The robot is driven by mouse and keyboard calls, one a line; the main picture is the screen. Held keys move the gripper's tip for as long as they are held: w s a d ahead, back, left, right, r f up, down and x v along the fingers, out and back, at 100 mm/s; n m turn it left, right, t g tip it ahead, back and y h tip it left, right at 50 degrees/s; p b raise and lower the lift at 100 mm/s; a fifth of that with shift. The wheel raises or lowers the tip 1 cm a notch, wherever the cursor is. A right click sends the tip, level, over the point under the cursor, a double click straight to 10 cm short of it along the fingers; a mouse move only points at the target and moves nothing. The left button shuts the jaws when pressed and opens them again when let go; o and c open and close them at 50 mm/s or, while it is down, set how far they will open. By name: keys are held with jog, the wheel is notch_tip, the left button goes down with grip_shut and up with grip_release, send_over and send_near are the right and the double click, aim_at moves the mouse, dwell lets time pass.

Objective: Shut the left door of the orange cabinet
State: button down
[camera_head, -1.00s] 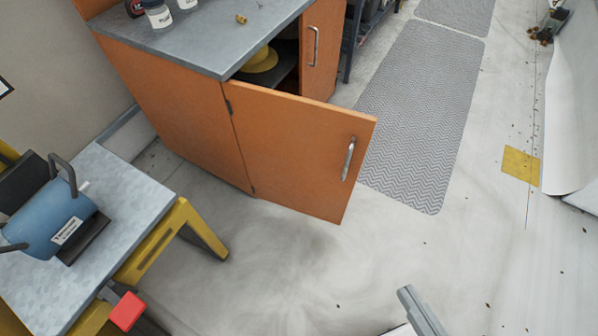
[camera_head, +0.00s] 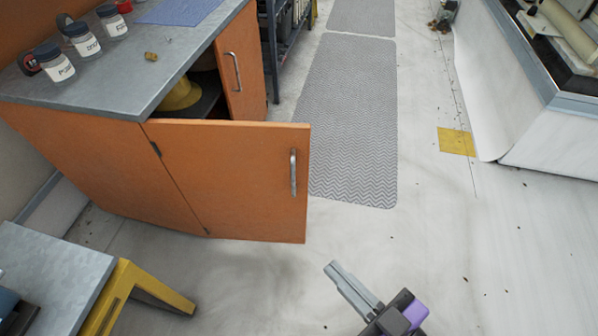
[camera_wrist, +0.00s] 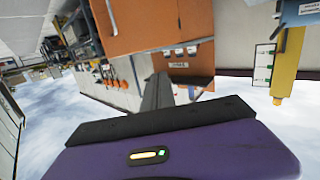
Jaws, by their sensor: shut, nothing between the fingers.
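The orange cabinet (camera_head: 85,165) stands at the left in the head view, under a grey worktop. Its left door (camera_head: 235,185) is swung wide open, with a metal bar handle (camera_head: 293,172) near its free edge. The right door (camera_head: 238,65) seems shut, with its own handle. Behind the open door a yellow round object (camera_head: 182,95) shows on a dark shelf. My gripper (camera_head: 335,270) is shut and empty, low in front of the door and apart from it. The wrist view shows an orange panel (camera_wrist: 150,20) above my gripper; I cannot tell which part it is.
Several jars (camera_head: 80,40) stand on the worktop. A grey bench with yellow legs (camera_head: 110,295) is at lower left. A grey patterned mat (camera_head: 352,120) lies right of the cabinet. The floor around my gripper is clear; a white-sided counter (camera_head: 570,130) is at right.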

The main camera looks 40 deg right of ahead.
jog(key=w+a+f+n+b, duration=0.1)
jog(key=w+a+f+b, duration=0.25)
jog(key=w+f, duration=0.55)
jog(key=m+g+h+b, duration=0.3)
jog(key=m+h+b, duration=0.3)
jog(key=m+h, duration=0.5)
send_near(304, 154)
jog(key=shift+n+h, duration=0.4)
jog(key=shift+h, duration=0.3)
jog(key=x, duration=0.2)
jog(key=p+x, duration=0.1)
jog(key=x, duration=0.3)
jog(key=shift+w+f, duration=0.3)
jog(key=shift+w, duration=0.25)
